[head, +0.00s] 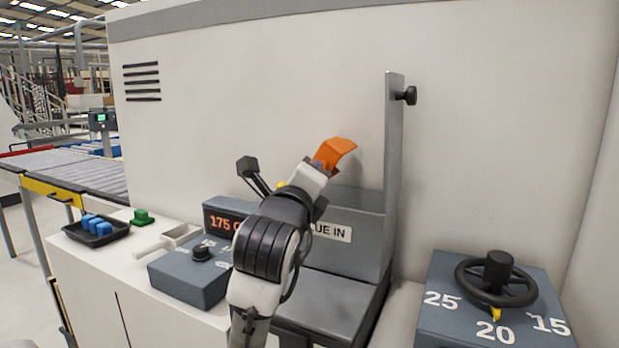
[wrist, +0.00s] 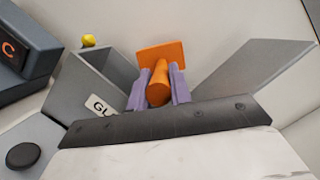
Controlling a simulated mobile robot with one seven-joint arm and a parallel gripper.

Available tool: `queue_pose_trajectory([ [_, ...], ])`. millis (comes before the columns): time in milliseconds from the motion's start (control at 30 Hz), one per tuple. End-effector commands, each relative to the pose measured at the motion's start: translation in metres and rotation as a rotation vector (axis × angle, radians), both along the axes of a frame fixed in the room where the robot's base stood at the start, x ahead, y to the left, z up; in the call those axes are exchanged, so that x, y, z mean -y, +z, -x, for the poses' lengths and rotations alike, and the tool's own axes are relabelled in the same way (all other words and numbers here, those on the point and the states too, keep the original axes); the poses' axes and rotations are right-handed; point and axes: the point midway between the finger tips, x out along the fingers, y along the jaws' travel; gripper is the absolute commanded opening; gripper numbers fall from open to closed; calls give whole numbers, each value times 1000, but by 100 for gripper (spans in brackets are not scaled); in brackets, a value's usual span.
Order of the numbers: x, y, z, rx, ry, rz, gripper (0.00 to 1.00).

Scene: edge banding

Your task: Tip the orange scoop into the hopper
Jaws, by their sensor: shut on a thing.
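The orange scoop (head: 338,151) is held up by my gripper (head: 322,172) above the grey hopper (head: 362,218) with the label ending in "UE IN". In the wrist view, the two purple fingers of my gripper (wrist: 160,90) are closed on the scoop's round orange handle (wrist: 158,84). The scoop's broad orange part (wrist: 163,53) is beyond the fingertips, between the hopper's grey walls (wrist: 92,80) in the picture. In the head view the broad part looks tilted. The inside of the scoop and the hopper's inside are not clear. My arm covers part of the label.
A grey upright post (head: 395,160) with a black knob stands just right of the hopper. A handwheel box (head: 455,315) is at the right. A black tray with blue blocks (head: 97,228), a green block (head: 142,217) and a dial box (head: 180,275) are at the left.

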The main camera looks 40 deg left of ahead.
Motion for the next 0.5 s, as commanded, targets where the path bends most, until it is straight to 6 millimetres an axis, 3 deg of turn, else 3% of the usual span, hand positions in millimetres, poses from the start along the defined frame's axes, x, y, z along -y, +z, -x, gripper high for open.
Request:
queue_pose_trajectory([
  [267,0,2,0,1,0,-1,0],
  [433,0,22,0,1,0,-1,0],
  [500,0,13,0,0,0,1,0],
])
